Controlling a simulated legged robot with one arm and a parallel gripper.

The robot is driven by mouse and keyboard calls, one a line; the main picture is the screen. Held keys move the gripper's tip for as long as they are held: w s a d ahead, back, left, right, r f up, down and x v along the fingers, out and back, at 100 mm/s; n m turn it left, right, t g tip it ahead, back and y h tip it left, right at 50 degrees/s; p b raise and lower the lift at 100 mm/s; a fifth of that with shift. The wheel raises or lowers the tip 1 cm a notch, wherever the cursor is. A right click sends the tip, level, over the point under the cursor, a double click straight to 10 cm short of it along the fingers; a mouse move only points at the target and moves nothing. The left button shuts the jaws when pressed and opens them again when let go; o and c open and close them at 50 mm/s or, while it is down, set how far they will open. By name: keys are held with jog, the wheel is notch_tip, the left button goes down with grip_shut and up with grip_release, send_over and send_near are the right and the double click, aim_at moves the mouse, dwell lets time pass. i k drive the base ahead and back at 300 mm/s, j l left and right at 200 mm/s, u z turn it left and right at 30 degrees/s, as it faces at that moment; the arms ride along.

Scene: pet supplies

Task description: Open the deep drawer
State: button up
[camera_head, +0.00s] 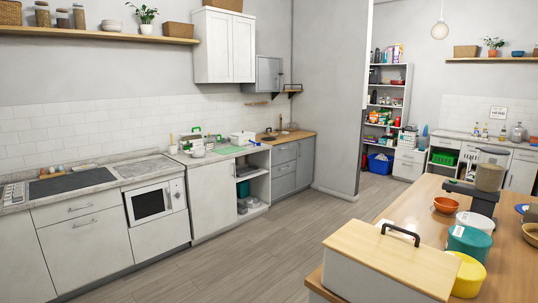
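Several drawer fronts are in view, and I cannot tell for sure which one is the deep drawer. A tall white front (90,258) with a bar handle near its top is at the left, below a shallow drawer (75,206); both look closed. White drawers (407,164) stand in the far room beside the shelves. My gripper is not in view.
A table (509,270) at the right holds bowls, tubs and a lidded white box (381,270). A microwave (151,203) and an open-shelf cabinet (252,187) stand along the left wall. The grey floor (235,255) between is clear.

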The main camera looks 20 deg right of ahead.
aim_at(281, 153)
jog(key=i+u, duration=0.3)
jog(key=i, duration=0.4)
jog(key=i+j+z, duration=0.1)
jog(key=i, duration=0.5)
jog(key=i+j, duration=0.15)
jog(key=i, duration=0.45)
jog(key=i+j+z, duration=0.15)
jog(key=i, duration=0.45)
jog(key=i+l+z, duration=0.2)
jog(key=i+z, duration=1.35)
jog(key=i+u, duration=0.15)
jog(key=i, duration=0.65)
jog(key=i+l+u, duration=0.15)
jog(key=i, duration=0.6)
jog(key=i+u, duration=0.1)
jog(key=i, duration=0.4)
jog(key=i+u, duration=0.15)
jog(key=i, duration=0.35)
jog(key=i+l+u, duration=0.1)
jog(key=i, duration=0.4)
jog(key=i+l+u, duration=0.1)
jog(key=i, duration=0.35)
jog(key=i+l+u, duration=0.15)
jog(key=i+l, duration=0.15)
jog(key=i, duration=0.2)
jog(key=i+l+u, duration=0.1)
jog(key=i+l, duration=0.15)
jog(key=i, duration=0.2)
